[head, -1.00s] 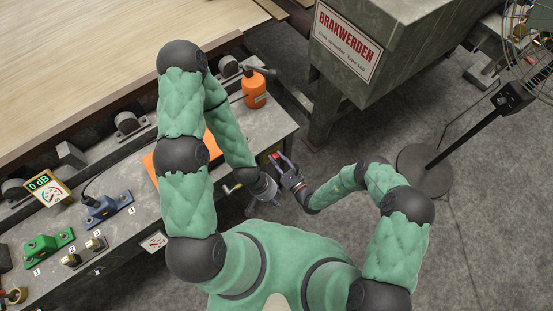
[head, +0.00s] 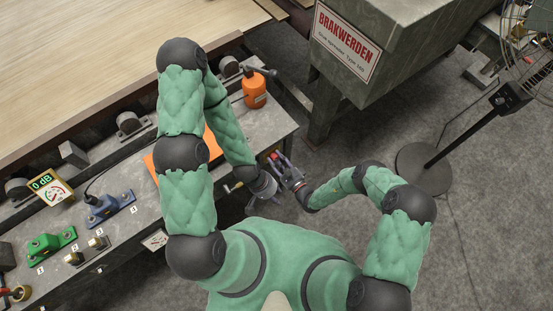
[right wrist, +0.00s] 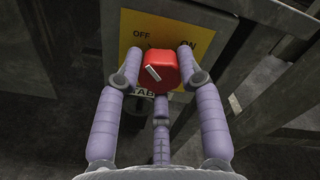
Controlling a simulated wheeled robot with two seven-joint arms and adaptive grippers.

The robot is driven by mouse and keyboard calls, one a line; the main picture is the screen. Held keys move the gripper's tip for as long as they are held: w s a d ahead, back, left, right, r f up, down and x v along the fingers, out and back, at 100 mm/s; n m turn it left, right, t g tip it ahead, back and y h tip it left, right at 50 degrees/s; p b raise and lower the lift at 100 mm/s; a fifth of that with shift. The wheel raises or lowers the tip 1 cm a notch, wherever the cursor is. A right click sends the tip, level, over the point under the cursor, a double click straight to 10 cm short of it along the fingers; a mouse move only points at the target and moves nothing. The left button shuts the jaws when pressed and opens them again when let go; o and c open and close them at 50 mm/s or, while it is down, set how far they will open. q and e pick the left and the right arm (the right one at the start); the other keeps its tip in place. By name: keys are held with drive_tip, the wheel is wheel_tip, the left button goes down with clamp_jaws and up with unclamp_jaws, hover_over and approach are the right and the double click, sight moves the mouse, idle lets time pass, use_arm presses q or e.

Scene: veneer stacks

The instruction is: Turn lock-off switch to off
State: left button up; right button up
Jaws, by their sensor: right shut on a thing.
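The lock-off switch is a red knob (right wrist: 160,71) on a yellow plate (right wrist: 150,28) marked OFF at upper left and ON at upper right. A short white mark on the knob's face slants from upper left to lower right. My right gripper (right wrist: 160,66) is shut on the red knob, with fingers at its left and right sides and a third finger below. In the head view my right gripper (head: 281,162) is at the bench's right end, and the knob is a small red spot. My left gripper (head: 264,203) hangs just below it, fingers apart, seemingly empty.
A grey bench (head: 150,222) carries green (head: 50,243) and blue (head: 108,208) clamps, a dB meter (head: 50,188) and an orange bottle (head: 254,90). A grey BRAKWERDEN machine (head: 400,50) stands behind. A fan stand (head: 425,170) is at right.

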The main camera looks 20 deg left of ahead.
drive_tip(key=shift+s+f, duration=0.1)
drive_tip(key=shift+f, duration=0.1)
drive_tip(key=o, duration=1.1)
drive_tip(key=shift+o, duration=0.2)
drive_tip(key=shift+r, duration=0.1)
drive_tip(key=shift+d, duration=0.1)
drive_tip(key=v, duration=1.1)
drive_tip(key=shift+s+d, duration=0.25)
drive_tip(key=shift+d, duration=0.1)
